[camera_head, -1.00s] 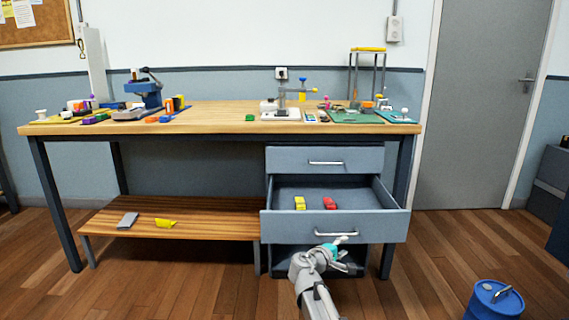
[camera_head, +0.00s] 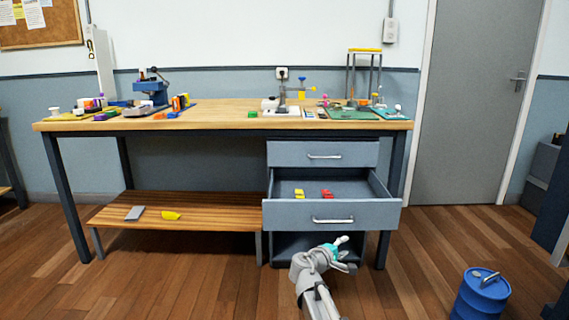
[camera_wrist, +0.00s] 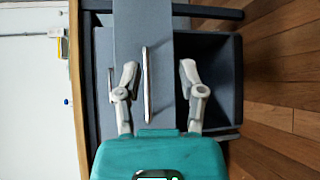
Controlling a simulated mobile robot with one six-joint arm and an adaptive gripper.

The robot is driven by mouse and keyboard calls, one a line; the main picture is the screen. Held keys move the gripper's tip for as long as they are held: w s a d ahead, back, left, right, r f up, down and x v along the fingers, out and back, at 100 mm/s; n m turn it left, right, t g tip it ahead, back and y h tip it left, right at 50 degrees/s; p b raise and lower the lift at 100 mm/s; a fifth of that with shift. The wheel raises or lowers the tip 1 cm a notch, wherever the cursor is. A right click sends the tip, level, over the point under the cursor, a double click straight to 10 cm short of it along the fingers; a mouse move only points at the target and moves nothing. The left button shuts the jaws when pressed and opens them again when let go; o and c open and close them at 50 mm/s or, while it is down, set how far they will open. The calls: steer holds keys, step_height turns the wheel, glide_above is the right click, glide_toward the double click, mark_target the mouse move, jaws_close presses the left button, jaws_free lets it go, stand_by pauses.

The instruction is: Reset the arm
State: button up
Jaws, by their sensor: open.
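My gripper (camera_head: 345,253) is open and empty in the head view, in front of the lower part of the drawer unit. It stands clear of the open drawer (camera_head: 350,214), below its handle (camera_head: 333,220). In the wrist view my gripper (camera_wrist: 160,78) has its two fingers spread wide. A drawer front with a metal handle (camera_wrist: 147,85) shows between and beyond the fingers, apart from them.
The open drawer holds a yellow block (camera_head: 299,194) and a red block (camera_head: 327,193). The workbench top (camera_head: 225,115) carries several tools and parts. A blue canister (camera_head: 482,293) stands on the floor at right. Floor in front is free.

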steer(key=s+d+f+m+g+y+p, duration=0.2)
steer(key=s+m+g+p, duration=0.2)
steer(key=s, duration=0.2)
steer(key=s+d+f+m+g+y+p, duration=0.2)
steer(key=s+d+m+g+y+p, duration=0.15)
steer(key=s, duration=0.25)
steer(key=s+a+r+m+g+y+p, duration=0.1)
steer(key=s+a+m+g+y+p, duration=0.15)
steer(key=s, duration=0.25)
steer(key=s+a+r+m+g+y+p, duration=0.1)
steer(key=s+a+y+p, duration=0.3)
steer(key=s, duration=0.2)
step_height(320, 180, up, 38)
steer(key=p, duration=3.7)
steer(key=shift+f+p, duration=0.15)
steer(key=shift+p, duration=0.2)
steer(key=shift+w, duration=0.15)
